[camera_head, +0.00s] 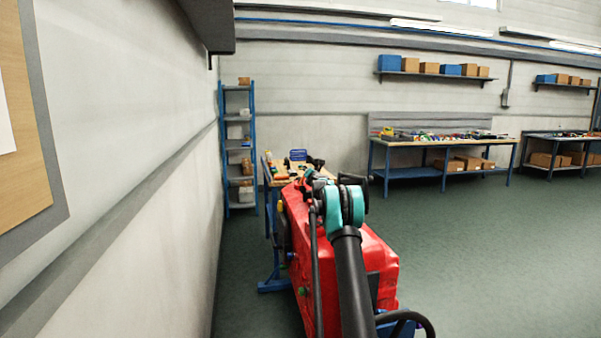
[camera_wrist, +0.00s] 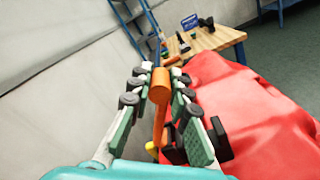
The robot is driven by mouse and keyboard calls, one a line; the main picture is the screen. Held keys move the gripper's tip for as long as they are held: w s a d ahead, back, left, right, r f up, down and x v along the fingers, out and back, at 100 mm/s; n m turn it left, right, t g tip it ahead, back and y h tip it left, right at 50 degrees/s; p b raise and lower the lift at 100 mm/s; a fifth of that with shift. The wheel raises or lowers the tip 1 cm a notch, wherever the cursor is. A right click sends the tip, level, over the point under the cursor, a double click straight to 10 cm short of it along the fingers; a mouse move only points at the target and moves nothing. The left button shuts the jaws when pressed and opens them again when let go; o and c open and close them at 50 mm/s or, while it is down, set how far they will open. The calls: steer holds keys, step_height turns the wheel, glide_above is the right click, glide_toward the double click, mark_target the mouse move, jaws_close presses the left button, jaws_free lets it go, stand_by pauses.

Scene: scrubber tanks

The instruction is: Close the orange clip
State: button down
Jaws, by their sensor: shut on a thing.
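The orange clip (camera_wrist: 160,88) shows in the middle of the wrist view as an upright orange piece with a rounded top. My gripper (camera_wrist: 159,80) has its fingers on both sides of the clip's upper part and is shut on it. The clip's lower end runs down beside the red tank (camera_wrist: 245,110), and its base is partly hidden. In the head view the red tank (camera_head: 378,262) stands below my arm. The clip cannot be made out there, and my gripper is largely hidden behind my arm.
A pale wall (camera_head: 120,150) runs close along the left. A wooden workbench (camera_wrist: 215,40) with tools stands just beyond the tank. A blue shelf rack (camera_head: 238,150) stands behind it. Green floor (camera_head: 480,250) is free on the right.

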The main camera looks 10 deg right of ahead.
steer(key=shift+d+f, duration=0.5)
steer(key=shift+d, duration=0.3)
steer(key=shift+d+f, duration=0.45)
steer(key=shift+d, duration=0.3)
steer(key=shift+d+f, duration=0.8)
steer(key=shift+f, duration=0.2)
steer(key=c, duration=1.4)
jaws_free()
steer(key=s, duration=1.2)
